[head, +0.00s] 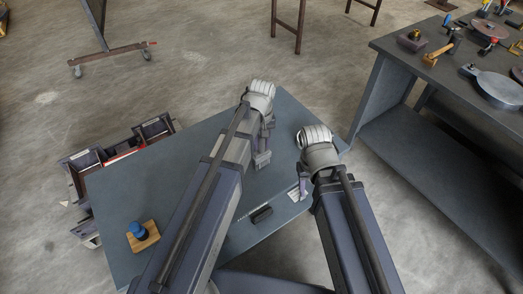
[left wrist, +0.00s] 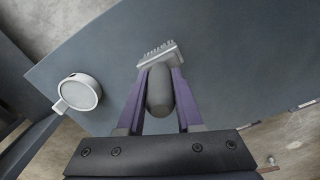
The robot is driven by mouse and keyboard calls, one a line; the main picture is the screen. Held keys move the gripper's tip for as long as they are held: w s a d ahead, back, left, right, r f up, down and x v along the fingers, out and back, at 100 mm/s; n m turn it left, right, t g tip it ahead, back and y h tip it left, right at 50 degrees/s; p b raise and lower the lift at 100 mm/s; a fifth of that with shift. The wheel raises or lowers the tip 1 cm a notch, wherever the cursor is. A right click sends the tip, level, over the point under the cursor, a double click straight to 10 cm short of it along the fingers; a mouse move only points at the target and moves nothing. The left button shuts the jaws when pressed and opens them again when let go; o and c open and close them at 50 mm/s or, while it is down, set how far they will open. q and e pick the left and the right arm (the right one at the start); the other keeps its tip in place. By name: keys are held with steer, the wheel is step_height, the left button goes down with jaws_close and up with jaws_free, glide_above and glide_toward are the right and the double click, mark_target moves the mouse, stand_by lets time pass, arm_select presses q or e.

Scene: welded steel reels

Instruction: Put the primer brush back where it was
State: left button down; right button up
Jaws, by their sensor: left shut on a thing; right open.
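The primer brush (left wrist: 160,88), with a rounded dark grey handle and a pale bristled head, is in the left wrist view. My left gripper (left wrist: 160,72) is shut on it, with a purple finger on each side. The blue-grey table top (left wrist: 225,55) lies beneath; I cannot tell whether the brush touches it. In the head view, my left gripper (head: 262,160) points down over the right part of the table (head: 130,185), and the brush cannot be made out there. My right gripper (head: 303,188) is open at the table's front right edge.
A blue object on a wooden block (head: 144,236) stands at the table's front left. Dark bins (head: 85,160) line the left edge. A workbench (head: 455,85) with several tools stands at right. The table's left middle is bare.

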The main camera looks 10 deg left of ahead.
mark_target(261, 149)
arm_select(q)
steer(key=shift+f+b, duration=1.2)
steer(key=shift+f, duration=0.45)
steer(key=shift+f, duration=0.15)
steer(key=c, duration=0.6)
jaws_free()
steer(key=shift+o, duration=0.2)
step_height(261, 149, up, 13)
steer(key=p, duration=1.2)
steer(key=shift+f, duration=0.2)
steer(key=s+d+m, duration=0.2)
steer(key=s+m, duration=0.2)
steer(key=s, duration=0.3)
steer(key=s+d+m+y, duration=0.1)
steer(key=s+d+m, duration=0.2)
steer(key=s, duration=0.4)
steer(key=shift+s+d+m, duration=0.35)
steer(key=shift+m, duration=0.35)
